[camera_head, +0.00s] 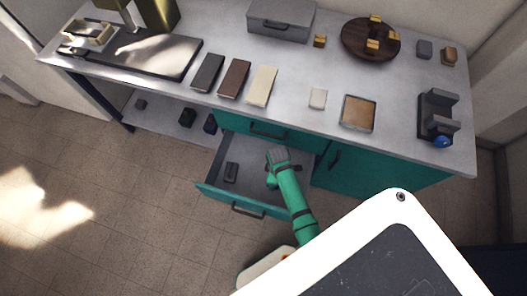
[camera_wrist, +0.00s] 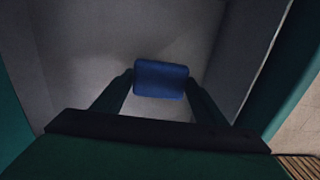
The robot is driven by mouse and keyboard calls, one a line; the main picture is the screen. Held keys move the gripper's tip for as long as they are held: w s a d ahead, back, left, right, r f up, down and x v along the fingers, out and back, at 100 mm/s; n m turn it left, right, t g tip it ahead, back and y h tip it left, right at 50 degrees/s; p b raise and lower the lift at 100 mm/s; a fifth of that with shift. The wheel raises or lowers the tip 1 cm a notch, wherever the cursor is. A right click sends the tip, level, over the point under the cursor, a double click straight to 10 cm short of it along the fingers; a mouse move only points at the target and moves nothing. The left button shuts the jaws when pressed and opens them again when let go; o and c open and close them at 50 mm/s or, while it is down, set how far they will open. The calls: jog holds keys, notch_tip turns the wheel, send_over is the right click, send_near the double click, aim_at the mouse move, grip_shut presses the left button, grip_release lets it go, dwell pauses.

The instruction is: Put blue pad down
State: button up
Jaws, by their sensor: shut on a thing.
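In the wrist view, the blue pad (camera_wrist: 160,79) is a rounded block between the two fingertips of my gripper (camera_wrist: 161,84). My gripper is shut on it. Grey surfaces of the drawer interior lie beyond it; I cannot tell whether the pad touches the drawer floor. In the head view, my green arm reaches into the open drawer (camera_head: 245,208), which has a teal front and a grey inside. The pad is hidden there by my arm.
A small dark block (camera_head: 231,172) lies in the drawer's left part. The grey countertop (camera_head: 330,70) above holds several blocks, a grey case (camera_head: 282,20), a round brown tray (camera_head: 349,40) and a dark stand (camera_head: 437,115). The drawer walls surround my gripper.

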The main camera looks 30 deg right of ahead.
jog(key=shift+f, duration=5)
jog(key=shift+f, duration=0.15)
jog(key=o, duration=1.1)
